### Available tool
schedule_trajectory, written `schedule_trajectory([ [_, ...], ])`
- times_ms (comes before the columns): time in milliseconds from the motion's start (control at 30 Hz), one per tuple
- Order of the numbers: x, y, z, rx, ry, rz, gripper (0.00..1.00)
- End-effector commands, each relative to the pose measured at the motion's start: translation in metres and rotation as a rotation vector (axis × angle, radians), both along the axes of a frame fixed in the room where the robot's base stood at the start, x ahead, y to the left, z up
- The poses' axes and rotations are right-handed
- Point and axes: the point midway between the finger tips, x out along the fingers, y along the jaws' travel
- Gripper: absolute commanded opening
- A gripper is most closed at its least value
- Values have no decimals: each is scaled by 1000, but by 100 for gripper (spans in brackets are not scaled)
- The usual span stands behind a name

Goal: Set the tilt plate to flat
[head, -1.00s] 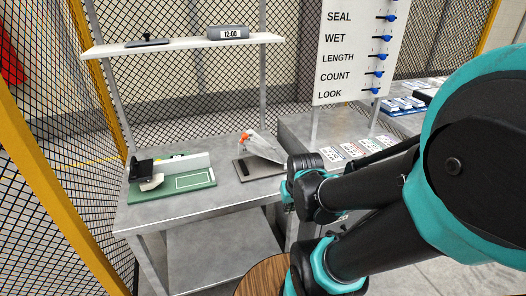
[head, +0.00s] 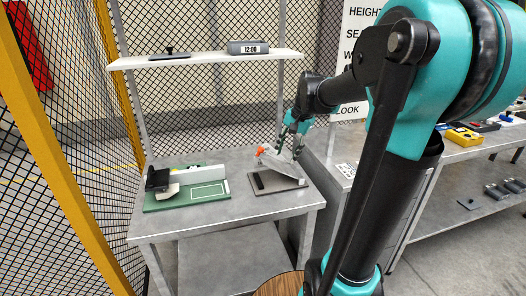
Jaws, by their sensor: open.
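The tilt plate (head: 281,166) is a light grey plate on a dark flat base (head: 262,187) on the grey workbench. It is tilted, and an orange knob (head: 261,151) shows at its upper left end. My gripper (head: 289,148) is open, with its fingers pointing down just above and around the plate's upper right part. Whether the fingers touch the plate cannot be told. The fingers hide part of the plate's far edge.
A green board (head: 180,197) with a black clamp-like device (head: 158,180) sits left on the workbench (head: 238,211). A shelf (head: 205,59) with a clock (head: 248,47) hangs above. A labelled white board (head: 352,62) stands behind my arm. Bare bench lies in front of the plate.

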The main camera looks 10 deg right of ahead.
Motion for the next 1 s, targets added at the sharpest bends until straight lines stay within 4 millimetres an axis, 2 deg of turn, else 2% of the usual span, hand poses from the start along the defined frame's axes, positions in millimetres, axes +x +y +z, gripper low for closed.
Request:
schedule_trajectory([
  [33,23,1,25,40,47,-73,42],
  [100,45,4,56,93,117,-173,42],
  [200,68,6,91,149,202,-287,42],
  [300,81,8,114,183,260,-360,42],
  [400,86,9,125,198,291,-398,42],
  [567,87,14,118,203,300,-407,42],
  [1000,85,47,43,202,298,-404,42],
])
